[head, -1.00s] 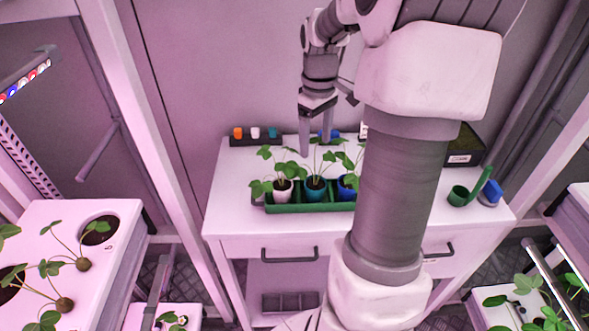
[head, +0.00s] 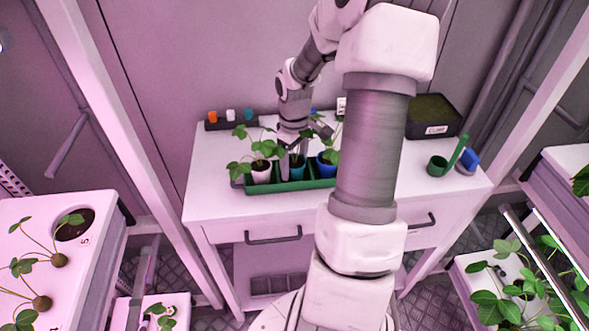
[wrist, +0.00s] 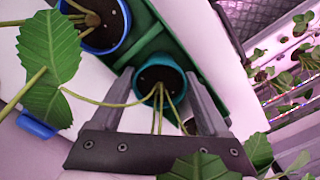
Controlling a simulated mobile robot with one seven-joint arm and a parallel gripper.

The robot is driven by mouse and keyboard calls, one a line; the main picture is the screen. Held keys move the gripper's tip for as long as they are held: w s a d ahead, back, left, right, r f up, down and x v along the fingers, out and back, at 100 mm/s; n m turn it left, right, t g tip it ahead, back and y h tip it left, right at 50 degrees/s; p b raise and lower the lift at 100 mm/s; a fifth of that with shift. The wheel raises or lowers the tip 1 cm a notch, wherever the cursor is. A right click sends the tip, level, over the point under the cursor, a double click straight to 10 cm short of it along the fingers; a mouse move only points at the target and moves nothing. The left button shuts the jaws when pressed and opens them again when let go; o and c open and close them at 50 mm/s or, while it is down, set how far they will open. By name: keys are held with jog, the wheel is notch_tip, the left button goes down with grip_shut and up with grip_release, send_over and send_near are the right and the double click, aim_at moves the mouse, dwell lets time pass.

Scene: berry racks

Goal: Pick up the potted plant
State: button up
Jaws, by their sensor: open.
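Three potted plants stand in a green tray (head: 290,186) on the white cabinet: a whitish pot (head: 261,173) at left, a teal pot (head: 297,170) in the middle and a blue pot (head: 327,168) at right. My gripper (head: 290,165) is low over the middle plant, fingers pointing down. In the wrist view, my open gripper (wrist: 160,76) has one finger on each side of the teal pot (wrist: 147,90), whose stems pass between the fingers. The blue pot (wrist: 108,38) is at upper left there. I cannot tell whether the fingers touch the teal pot.
A dark rack with orange, white and teal pieces (head: 231,120) sits behind the tray. White planters (head: 98,215) flank the cabinet. Leaves crowd my gripper.

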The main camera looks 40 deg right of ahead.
aim_at(295, 161)
notch_tip(295, 161, down, 3)
jog(key=shift+r, duration=0.2)
jog(key=c, duration=1.1)
notch_tip(295, 161, up, 9)
jog(key=shift+r+p, duration=0.1)
jog(key=shift+p, duration=0.4)
jog(key=shift+s+r, duration=0.1)
jog(key=shift+r, duration=0.35)
